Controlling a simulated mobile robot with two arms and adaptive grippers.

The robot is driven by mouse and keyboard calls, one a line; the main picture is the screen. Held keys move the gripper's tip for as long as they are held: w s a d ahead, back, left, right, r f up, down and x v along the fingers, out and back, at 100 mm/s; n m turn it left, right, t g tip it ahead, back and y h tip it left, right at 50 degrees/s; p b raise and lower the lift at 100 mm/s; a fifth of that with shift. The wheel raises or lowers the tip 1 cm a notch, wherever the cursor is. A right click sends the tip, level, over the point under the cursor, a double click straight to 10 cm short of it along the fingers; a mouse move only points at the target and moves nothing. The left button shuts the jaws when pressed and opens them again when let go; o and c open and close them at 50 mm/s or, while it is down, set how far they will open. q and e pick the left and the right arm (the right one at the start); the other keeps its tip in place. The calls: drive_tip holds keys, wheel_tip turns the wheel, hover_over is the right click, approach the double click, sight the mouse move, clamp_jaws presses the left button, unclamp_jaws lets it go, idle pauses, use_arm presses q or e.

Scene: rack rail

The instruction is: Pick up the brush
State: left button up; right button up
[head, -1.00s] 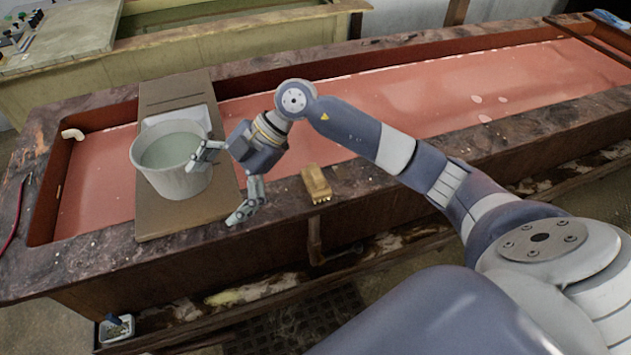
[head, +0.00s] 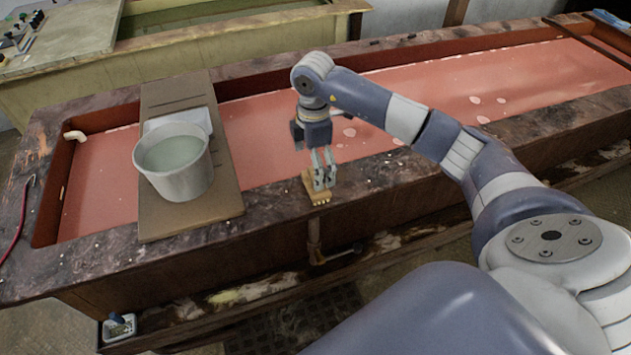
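The brush (head: 327,201), a small tan block, lies on the near rim of the long trough, right of the board. My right gripper (head: 325,186) points down at it, with its fingertips at the brush and hiding part of it. The two fingers look close together from this angle. I cannot tell whether they are apart or closed on the brush. The brush appears to rest on the rim. My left gripper is not in view.
A brown board (head: 214,212) lies across the trough (head: 270,222), bearing a pale bucket (head: 184,186) and a whitish tray (head: 192,118). Reddish liquid fills the trough. A small container (head: 119,328) sits low at the left.

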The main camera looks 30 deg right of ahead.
drive_tip(key=f+p, duration=0.2)
drive_tip(key=f, duration=0.2)
drive_tip(key=shift+d+f, duration=0.15)
drive_tip(key=shift+d, duration=0.05)
drive_tip(key=shift+f, duration=0.3)
drive_tip(key=c, duration=1.6)
drive_tip(key=shift+s, duration=0.15)
drive_tip(key=shift+c, duration=0.4)
